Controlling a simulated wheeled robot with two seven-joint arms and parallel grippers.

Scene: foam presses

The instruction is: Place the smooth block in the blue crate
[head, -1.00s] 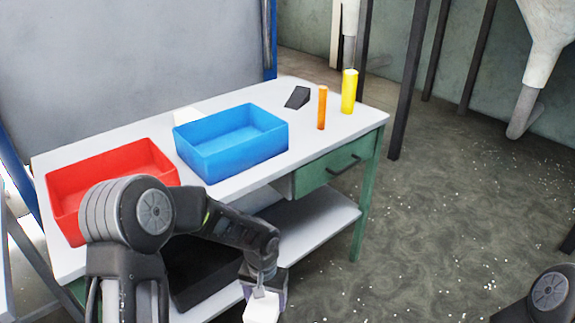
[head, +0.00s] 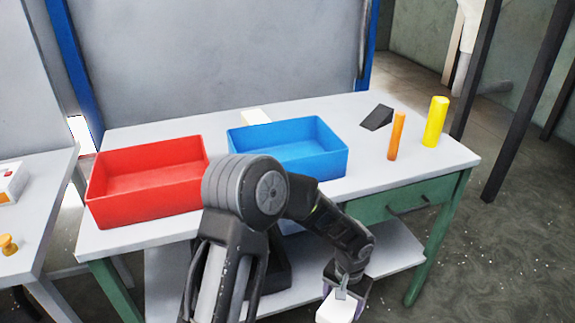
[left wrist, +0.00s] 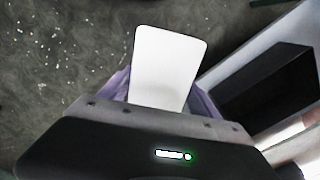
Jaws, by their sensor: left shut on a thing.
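A white block with plain faces (head: 336,309) is held in my left gripper (head: 346,290), low in front of the table, at the bottom of the head view. In the left wrist view the white block (left wrist: 166,68) sticks out between the purple-sided fingers, which are shut on it. The blue crate (head: 334,166) stands on the table behind and above my left gripper, and its visible inside looks empty. My left arm hides part of the crate's front. My right gripper is not in view.
A red crate (head: 146,205) stands left of the blue crate. A black wedge (head: 377,117), an orange cylinder (head: 396,136) and a yellow cylinder (head: 435,122) stand on the right. A white piece (head: 256,117) lies behind the blue crate. A lower shelf (head: 400,250) runs beneath.

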